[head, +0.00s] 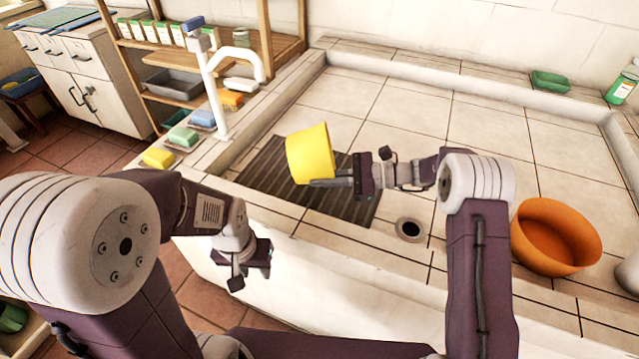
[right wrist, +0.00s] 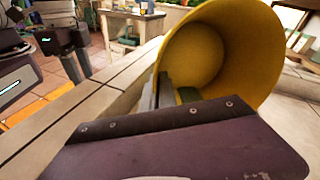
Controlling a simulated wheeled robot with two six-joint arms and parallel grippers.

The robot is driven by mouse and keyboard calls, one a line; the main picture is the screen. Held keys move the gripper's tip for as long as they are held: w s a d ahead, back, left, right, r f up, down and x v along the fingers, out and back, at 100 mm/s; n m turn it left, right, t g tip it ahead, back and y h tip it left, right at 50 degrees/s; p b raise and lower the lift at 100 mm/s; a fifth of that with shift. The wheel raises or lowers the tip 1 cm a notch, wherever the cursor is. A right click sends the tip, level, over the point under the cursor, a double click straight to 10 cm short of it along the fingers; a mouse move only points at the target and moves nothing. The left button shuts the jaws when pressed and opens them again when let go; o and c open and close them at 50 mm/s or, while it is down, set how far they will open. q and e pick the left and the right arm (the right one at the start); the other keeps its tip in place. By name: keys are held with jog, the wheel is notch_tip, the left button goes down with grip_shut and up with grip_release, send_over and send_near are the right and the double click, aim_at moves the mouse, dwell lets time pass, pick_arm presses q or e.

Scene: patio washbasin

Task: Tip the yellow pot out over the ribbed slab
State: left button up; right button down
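The yellow pot (head: 308,153) is tilted and held above the dark ribbed slab (head: 268,167) on the tiled basin top. My right gripper (head: 322,182) is shut on the pot's wall near its rim. In the right wrist view the pot (right wrist: 225,50) shows its open mouth, with one finger at the rim. A dark green patch (right wrist: 188,95) shows inside the mouth; I cannot tell whether it is contents or part of the gripper. My left gripper (head: 250,279) is empty, its fingers apart, in front of the basin's front wall.
An orange bowl (head: 556,237) stands right of my right forearm, near a drain hole (head: 410,229). A white tap (head: 215,95) and soap bars (head: 183,136) stand on the left ledge. A green dish (head: 550,81) and a bottle (head: 621,88) stand at the back right.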

jog(key=shift+d+f+y+b, duration=0.2)
jog(key=shift+f+y+b, duration=0.3)
jog(key=shift+b, duration=0.1)
jog(key=shift+w+d+y+b, duration=0.1)
jog(key=shift+d+y+b, duration=0.3)
jog(key=shift+y+b, duration=0.55)
jog(key=shift+d+m+y+b, duration=0.3)
jog(key=shift+y+b, duration=0.2)
jog(key=shift+y, duration=0.05)
jog(key=shift+d+r+y+b, duration=0.2)
jog(key=shift+d+y+b, duration=0.1)
jog(key=shift+y, duration=0.3)
jog(key=shift+r, duration=0.1)
